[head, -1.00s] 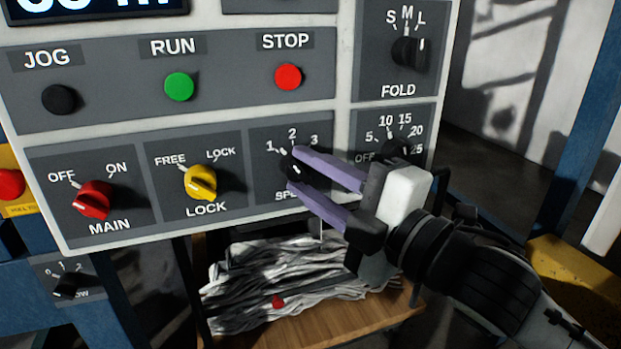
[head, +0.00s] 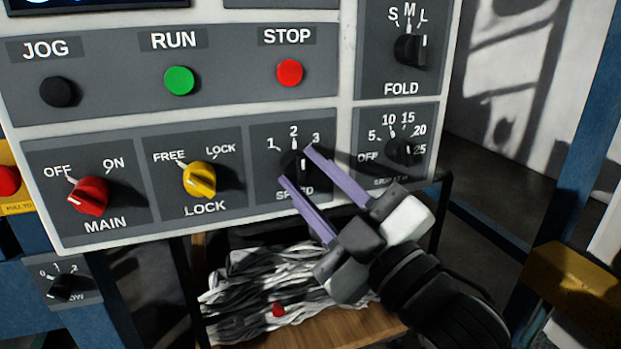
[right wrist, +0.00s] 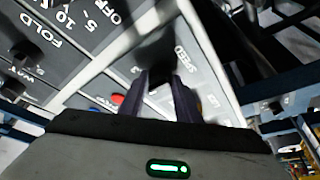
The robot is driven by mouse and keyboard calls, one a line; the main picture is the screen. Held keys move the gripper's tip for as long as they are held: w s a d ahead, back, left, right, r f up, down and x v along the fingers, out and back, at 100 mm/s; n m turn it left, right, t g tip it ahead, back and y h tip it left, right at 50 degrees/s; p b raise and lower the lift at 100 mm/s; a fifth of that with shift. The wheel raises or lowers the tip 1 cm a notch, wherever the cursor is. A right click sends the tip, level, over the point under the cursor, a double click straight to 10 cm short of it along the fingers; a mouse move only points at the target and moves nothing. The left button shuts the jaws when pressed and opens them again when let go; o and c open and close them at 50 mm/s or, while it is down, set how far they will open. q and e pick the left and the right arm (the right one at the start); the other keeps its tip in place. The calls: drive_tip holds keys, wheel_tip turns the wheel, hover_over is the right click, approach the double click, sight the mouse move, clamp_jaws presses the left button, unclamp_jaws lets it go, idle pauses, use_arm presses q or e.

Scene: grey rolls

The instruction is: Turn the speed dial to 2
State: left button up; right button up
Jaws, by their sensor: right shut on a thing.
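The black speed dial (head: 293,160) is on the lower row of the control panel, below the marks 1, 2 and 3 and above the word SPEED. My right gripper (head: 295,165) comes in from the lower right, with its two purple fingers on either side of the dial, shut on it. The fingers partly cover the dial. I cannot tell for sure which number its pointer faces. In the right wrist view the dark dial (right wrist: 158,68) sits between the fingertips, near the word SPEED. My left gripper is not in view.
The red MAIN knob (head: 88,195) and yellow LOCK knob (head: 199,180) are left of the dial. Another black dial (head: 400,150) is close on the right, near my upper finger. The red STOP button (head: 289,72) is above.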

idle(0.4)
drive_tip(key=o, duration=1)
drive_tip(key=shift+o, duration=0.2)
drive_tip(key=p+v, duration=0.4)
drive_tip(key=v, duration=0.6)
drive_tip(key=shift+p, duration=0.35)
drive_tip(key=shift+d+f, duration=0.1)
